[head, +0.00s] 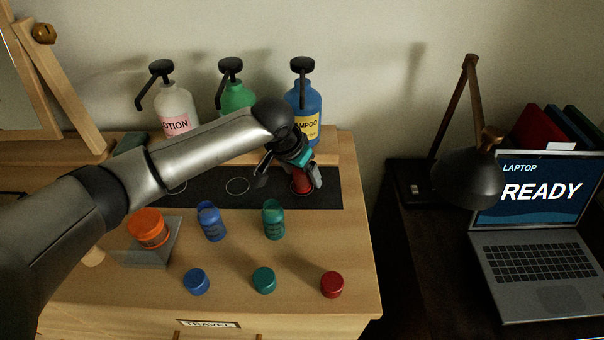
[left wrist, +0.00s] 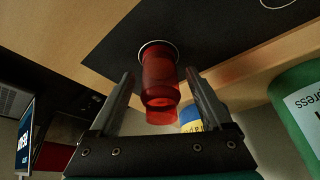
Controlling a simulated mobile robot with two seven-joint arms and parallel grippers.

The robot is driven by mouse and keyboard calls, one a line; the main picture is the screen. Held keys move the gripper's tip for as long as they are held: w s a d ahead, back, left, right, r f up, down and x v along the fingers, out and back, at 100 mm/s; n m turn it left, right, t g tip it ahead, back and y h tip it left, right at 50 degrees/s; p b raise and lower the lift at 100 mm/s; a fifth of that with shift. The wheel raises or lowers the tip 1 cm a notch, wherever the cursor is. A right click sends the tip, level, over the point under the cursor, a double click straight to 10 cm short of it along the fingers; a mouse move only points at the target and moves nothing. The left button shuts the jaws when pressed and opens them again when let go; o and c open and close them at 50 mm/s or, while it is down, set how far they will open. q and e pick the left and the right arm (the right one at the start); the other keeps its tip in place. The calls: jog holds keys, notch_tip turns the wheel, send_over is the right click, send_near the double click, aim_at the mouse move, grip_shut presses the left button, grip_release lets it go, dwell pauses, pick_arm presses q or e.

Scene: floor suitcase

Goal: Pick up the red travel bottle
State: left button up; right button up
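The red travel bottle (head: 301,185) stands on a ringed spot at the right end of the black mat (head: 330,195). It also shows in the left wrist view (left wrist: 160,80), between the two fingers, with a gap on each side. My left gripper (head: 290,172) is open around the bottle, and its fingers and wrist hide part of it in the head view. The fingers also show in the left wrist view (left wrist: 165,95). My right gripper is not in view.
Pump bottles, white (head: 176,108), green (head: 237,97) and blue (head: 307,105), stand behind the mat. Blue (head: 196,281), green (head: 263,280) and red (head: 332,285) caps lie near the front edge. An orange-lidded jar (head: 148,228) is left.

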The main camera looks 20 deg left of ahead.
pick_arm(q)
grip_shut()
dwell(0.4)
